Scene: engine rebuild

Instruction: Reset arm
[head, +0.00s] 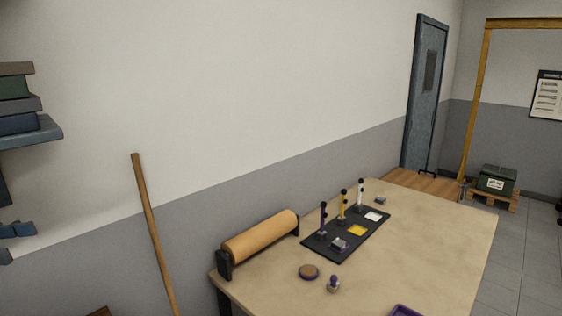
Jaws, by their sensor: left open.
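My left gripper (19,243) shows only in part at the left edge of the head view, as dark bluish finger pieces. It is open, with nothing visible between its fingers, and is well left of the workbench (445,235). The rest of it is out of frame. My right gripper is not in view. On the bench, a black mat (322,252) carries a purple post (323,218), a yellow post (343,207) and a white post (360,195). A grey metal piece (339,243), a yellow square (357,231) and a white square (374,216) lie before them.
A brown paper roll (260,238) sits at the bench's left end. A round brown-topped disc (309,271), a small purple-based knob (333,284) and a purple tray (405,311) are nearer. A wooden pole (153,230) leans near the wall. A shelf (35,135) holds books. The bench's right side is clear.

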